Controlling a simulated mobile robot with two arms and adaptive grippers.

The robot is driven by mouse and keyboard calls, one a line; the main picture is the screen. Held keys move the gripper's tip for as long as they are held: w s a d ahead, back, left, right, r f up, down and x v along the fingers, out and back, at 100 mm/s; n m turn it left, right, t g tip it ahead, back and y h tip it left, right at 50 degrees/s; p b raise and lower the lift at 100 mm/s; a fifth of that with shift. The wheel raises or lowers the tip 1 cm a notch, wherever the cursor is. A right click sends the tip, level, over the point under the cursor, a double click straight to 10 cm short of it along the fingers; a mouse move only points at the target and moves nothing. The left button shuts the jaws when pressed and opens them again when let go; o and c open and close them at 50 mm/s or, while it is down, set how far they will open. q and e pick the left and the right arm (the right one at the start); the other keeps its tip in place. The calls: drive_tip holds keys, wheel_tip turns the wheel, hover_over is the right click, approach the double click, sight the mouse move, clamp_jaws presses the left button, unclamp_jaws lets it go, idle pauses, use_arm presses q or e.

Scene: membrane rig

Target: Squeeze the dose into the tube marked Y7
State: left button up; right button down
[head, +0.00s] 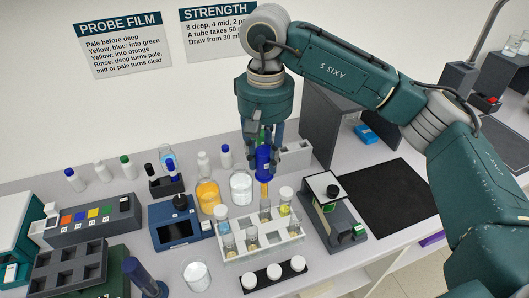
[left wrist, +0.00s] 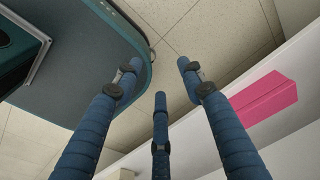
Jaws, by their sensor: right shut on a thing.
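My right gripper (head: 263,150) points down over the bench, shut on a dropper with a blue bulb (head: 263,160). Orange colour shows in the dropper's stem (head: 264,189), which hangs upright over the back part of the white tube rack (head: 290,238). The stem's lower end is close to a tube (head: 265,207); I cannot tell whether it is inside. Several tubes stand in the rack, some with white caps. Their marks are too small to read, so I cannot pick out Y7. My left gripper (left wrist: 160,85) has its fingers spread and empty in the left wrist view.
White caps lie on a black strip (head: 252,284) in front. A black mat (head: 385,198) is bare.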

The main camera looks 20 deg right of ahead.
sight(266, 179)
wheel_tip(266, 179, down, 4)
drive_tip(key=b, duration=0.2)
drive_tip(key=shift+s+d+r+b, duration=0.1)
drive_tip(key=shift+d+r+b, duration=0.1)
drive_tip(key=shift+b, duration=0.1)
drive_tip(key=shift+a+f+b, duration=0.1)
drive_tip(key=shift+f+b, duration=0.95)
drive_tip(key=shift+f, duration=0.05)
drive_tip(key=shift+f+b, duration=0.5)
drive_tip(key=shift+f, duration=0.3)
use_arm(q)
wheel_tip(266, 179, down, 6)
drive_tip(key=s+d, duration=0.2)
drive_tip(key=shift+f, duration=0.25)
